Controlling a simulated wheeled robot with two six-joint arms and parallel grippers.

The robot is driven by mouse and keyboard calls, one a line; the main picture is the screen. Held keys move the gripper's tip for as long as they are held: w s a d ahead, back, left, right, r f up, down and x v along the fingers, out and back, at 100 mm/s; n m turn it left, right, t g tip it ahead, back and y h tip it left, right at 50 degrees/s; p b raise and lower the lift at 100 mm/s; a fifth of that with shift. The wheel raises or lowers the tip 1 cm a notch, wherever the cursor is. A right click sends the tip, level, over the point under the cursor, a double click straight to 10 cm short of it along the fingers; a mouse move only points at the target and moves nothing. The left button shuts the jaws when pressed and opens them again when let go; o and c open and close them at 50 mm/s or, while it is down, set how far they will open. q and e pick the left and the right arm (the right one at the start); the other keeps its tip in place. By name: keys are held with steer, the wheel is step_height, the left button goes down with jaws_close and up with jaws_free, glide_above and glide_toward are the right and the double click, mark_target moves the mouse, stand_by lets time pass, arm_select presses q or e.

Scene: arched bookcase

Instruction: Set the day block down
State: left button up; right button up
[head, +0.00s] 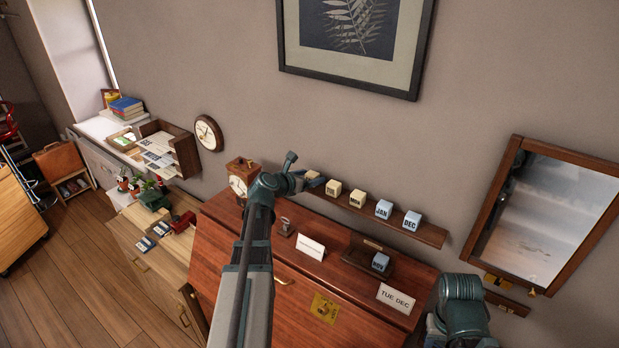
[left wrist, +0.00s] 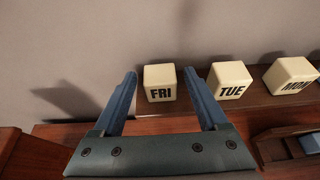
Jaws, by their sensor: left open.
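The cream FRI block (left wrist: 160,84) sits on the wall shelf in the left wrist view. My left gripper (left wrist: 160,73) is open, with one finger to each side of the FRI block and a visible gap at its left. In the head view the left gripper (head: 312,179) is at the shelf's left end and largely hides that block. The cream TUE block (head: 333,188) and MON block (head: 357,198) stand to its right. The wooden holder (head: 353,257) on the cabinet holds a blue-white NOV block (head: 380,262). A card (head: 396,299) reads TUE DEC.
The shelf (head: 430,237) also carries the JAN block (head: 384,208) and DEC block (head: 411,220). A wooden clock (head: 239,178) stands left of the gripper. A blank-looking white card (head: 311,246) stands on the cabinet. My right arm shows at lower right.

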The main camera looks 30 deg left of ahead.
arm_select(q)
steer(key=shift+s+r, duration=0.1)
steer(key=shift+r, duration=0.2)
steer(key=d+p+v, duration=0.1)
steer(key=p+v, duration=0.3)
steer(key=v, duration=0.7)
steer(key=shift+s+a+p, duration=0.35)
steer(key=shift+s+a, duration=0.05)
steer(key=shift+a, duration=0.1)
steer(key=s+d+f+m+g+h, duration=0.15)
steer(key=d+f+m+g, duration=0.25)
steer(key=d+m, duration=0.65)
steer(key=d+f+m+g+h, duration=0.25)
steer(key=d+f+m, duration=0.35)
steer(key=d, duration=0.8)
steer(key=s+d+f+m+g+y, duration=0.3)
steer(key=s+d+m+g+y, duration=0.3)
steer(key=s+d+m, duration=0.7)
steer(key=s+m+g, duration=0.1)
steer(key=m, duration=0.8)
steer(key=shift+s+d+f+y, duration=0.2)
steer(key=shift+d+f+y, duration=0.1)
steer(key=shift+d, duration=0.1)
